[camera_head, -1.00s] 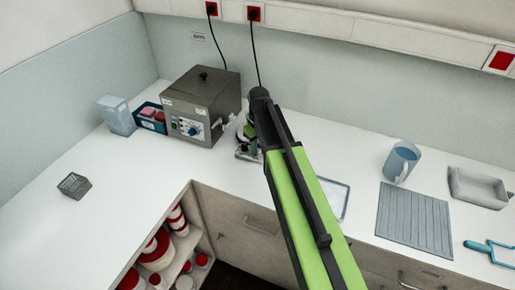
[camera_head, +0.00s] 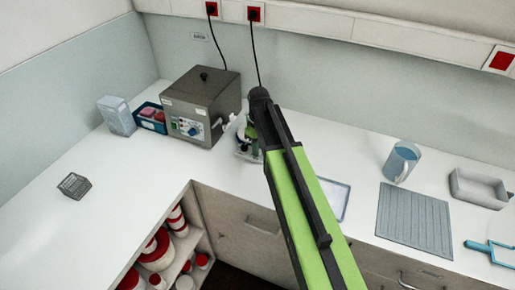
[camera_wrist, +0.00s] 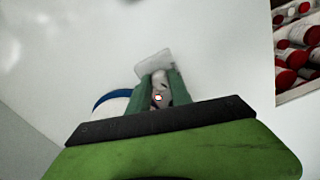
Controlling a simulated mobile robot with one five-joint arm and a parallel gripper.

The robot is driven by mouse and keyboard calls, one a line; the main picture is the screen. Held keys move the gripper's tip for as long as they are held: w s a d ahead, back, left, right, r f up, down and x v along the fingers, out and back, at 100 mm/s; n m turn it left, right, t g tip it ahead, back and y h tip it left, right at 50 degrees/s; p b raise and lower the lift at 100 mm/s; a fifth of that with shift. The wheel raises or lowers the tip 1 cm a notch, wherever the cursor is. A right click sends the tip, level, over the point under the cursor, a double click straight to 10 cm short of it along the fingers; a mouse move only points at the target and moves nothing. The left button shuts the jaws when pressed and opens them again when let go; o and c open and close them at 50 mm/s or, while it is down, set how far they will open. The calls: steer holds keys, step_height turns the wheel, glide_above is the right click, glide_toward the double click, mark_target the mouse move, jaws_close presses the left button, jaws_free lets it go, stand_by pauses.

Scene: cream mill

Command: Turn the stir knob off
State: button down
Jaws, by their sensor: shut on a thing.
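My gripper (camera_head: 246,138) is low beside the right side of the grey metal box, mostly behind my arm. The wrist view shows its two green fingers (camera_wrist: 158,92) closed around a small pale part (camera_wrist: 159,98). I cannot make out clearly whether this part is the stir knob. A pale block-like piece (camera_wrist: 154,66) lies just past the fingertips, and a white round thing with a blue edge (camera_wrist: 112,98) is left of them. The small pale apparatus (camera_head: 247,156) under my gripper is largely hidden by my arm.
The grey metal box (camera_head: 201,100) has a blue dial (camera_head: 194,132) on its front. A mug (camera_head: 402,161), ribbed mat (camera_head: 413,220) and tray (camera_head: 479,187) are right. Left counter is mostly clear.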

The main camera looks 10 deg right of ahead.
steer(key=c, duration=1.2)
jaws_free()
steer(key=shift+w, duration=0.15)
steer(key=shift+c, duration=0.2)
steer(key=shift+o, duration=0.3)
step_height(320, 180, up, 18)
steer(key=p, duration=1.7)
steer(key=shift+f, duration=0.25)
